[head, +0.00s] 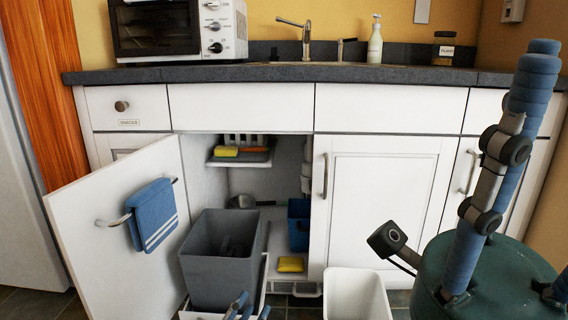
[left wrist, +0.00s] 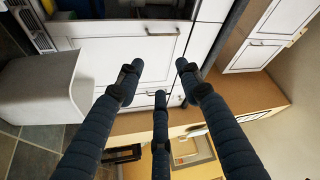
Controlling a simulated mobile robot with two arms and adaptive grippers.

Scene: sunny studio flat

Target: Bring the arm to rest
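A cabinet door (head: 115,220) with a blue towel (head: 153,214) stands open. A grey bin (head: 222,280) sits at the opening. The white bin (left wrist: 40,90) and closed doors show in the wrist view. The counter (head: 270,73) runs behind.

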